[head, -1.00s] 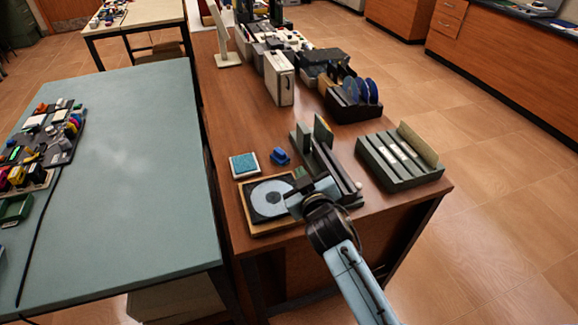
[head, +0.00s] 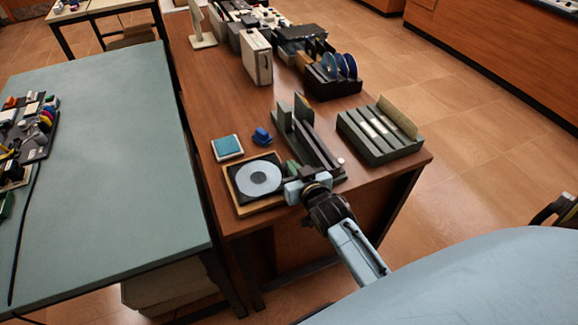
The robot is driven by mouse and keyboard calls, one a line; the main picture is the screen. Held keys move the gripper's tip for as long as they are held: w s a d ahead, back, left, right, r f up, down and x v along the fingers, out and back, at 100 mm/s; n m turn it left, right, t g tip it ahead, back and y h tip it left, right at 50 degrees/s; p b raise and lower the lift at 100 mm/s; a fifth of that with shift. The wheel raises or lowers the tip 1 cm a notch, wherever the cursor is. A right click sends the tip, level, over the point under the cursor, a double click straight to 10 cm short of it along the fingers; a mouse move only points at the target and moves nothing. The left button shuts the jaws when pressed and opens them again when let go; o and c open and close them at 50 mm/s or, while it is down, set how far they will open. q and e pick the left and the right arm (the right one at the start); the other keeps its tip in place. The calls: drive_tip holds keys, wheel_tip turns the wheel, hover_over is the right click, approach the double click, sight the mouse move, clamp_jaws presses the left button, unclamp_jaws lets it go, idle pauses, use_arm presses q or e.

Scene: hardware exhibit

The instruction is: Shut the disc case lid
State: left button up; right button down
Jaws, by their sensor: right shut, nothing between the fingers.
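The disc case (head: 236,200) appears as a flat, square, dark tray with a tan edge, near the front left corner of the brown table. I cannot make out a separate lid. My right gripper (head: 291,191) is shut and empty, at the right edge of the case, beside the disc. At this size I cannot tell whether it touches the case. My left gripper is not in view.
Behind the case are a teal pad (head: 227,147) and a small blue object (head: 261,136). A dark green stand (head: 305,138) rises close behind my right gripper, with a slotted rack (head: 375,139) to its right. A teal-topped table (head: 110,190) stands left across a narrow gap.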

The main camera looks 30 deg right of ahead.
idle(0.3)
wheel_tip(320, 180, up, 4)
drive_tip(key=p, duration=0.4)
drive_tip(key=shift+r+p, duration=0.1)
drive_tip(key=shift+p, duration=0.2)
drive_tip(key=v, duration=1)
drive_tip(key=shift+p, duration=0.4)
